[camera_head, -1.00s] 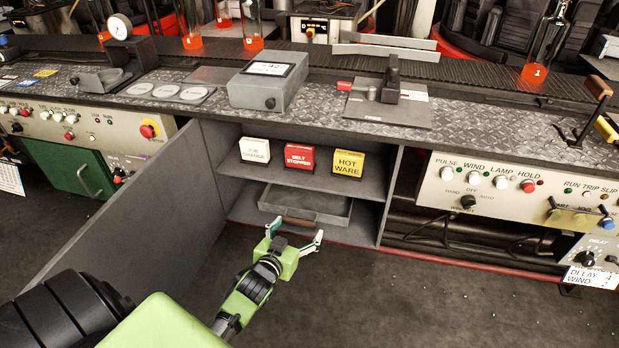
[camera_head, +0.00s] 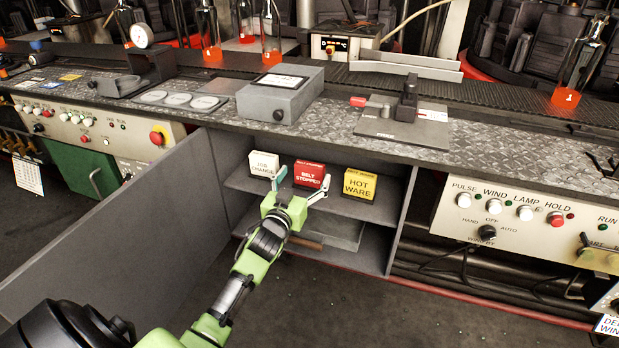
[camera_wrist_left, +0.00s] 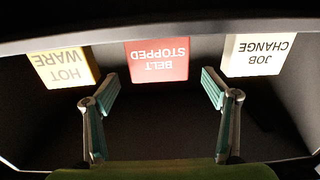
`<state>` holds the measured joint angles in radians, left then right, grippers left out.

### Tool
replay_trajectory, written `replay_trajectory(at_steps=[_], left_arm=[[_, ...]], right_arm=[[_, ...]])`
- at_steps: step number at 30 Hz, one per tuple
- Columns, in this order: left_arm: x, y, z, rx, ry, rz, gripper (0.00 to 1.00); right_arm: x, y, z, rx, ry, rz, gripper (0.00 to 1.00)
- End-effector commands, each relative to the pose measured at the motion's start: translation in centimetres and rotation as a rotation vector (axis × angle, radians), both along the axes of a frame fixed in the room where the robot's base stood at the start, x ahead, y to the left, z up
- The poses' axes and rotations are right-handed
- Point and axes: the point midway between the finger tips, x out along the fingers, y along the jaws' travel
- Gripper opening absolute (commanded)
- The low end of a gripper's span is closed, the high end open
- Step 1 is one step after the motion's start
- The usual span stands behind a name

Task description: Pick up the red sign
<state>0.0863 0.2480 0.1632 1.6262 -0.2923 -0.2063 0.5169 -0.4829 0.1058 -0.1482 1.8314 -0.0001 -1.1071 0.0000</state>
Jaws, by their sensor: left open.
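The red sign (camera_head: 309,174), reading "BELT STOPPED", stands on the upper shelf of the open cabinet between two other signs. It also shows in the left wrist view (camera_wrist_left: 158,60), upside down and centred beyond my fingers. My left gripper (camera_head: 300,188) is open and empty in front of the red sign, with one finger towards each side of it. In the left wrist view the fingertips (camera_wrist_left: 158,84) are spread wider than the sign and appear short of it. My right gripper is not in view.
A white "JOB CHANGE" sign (camera_head: 264,164) stands left of the red one and a yellow "HOT WARE" sign (camera_head: 360,185) stands right. A grey tray (camera_head: 335,234) sits on the lower shelf. The grey cabinet door (camera_head: 130,215) stands open at left. The countertop (camera_head: 330,122) overhangs the shelf.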

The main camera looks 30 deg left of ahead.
Motion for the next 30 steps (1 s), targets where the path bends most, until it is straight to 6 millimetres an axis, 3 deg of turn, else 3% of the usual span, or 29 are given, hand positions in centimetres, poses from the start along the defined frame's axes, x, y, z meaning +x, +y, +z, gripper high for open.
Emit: replay_trajectory(at_steps=[9, 17, 18, 23, 30], left_arm=[[4.0, 1.0, -0.5, 0.001, 0.0, 0.0, 0.78], [4.3, 1.0, -0.5, 0.001, 0.0, 0.0, 0.78], [4.3, 1.0, -0.5, 0.001, 0.0, 0.0, 0.76], [4.3, 1.0, -0.5, 0.001, 0.0, 0.0, 0.34], [4.3, 1.0, -0.4, 0.001, -0.001, 0.0, 0.34]], right_arm=[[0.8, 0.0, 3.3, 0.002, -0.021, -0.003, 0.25], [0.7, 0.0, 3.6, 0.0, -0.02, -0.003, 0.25], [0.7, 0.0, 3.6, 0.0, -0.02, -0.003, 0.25], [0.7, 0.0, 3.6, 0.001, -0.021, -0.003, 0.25], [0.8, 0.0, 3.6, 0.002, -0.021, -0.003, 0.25]])
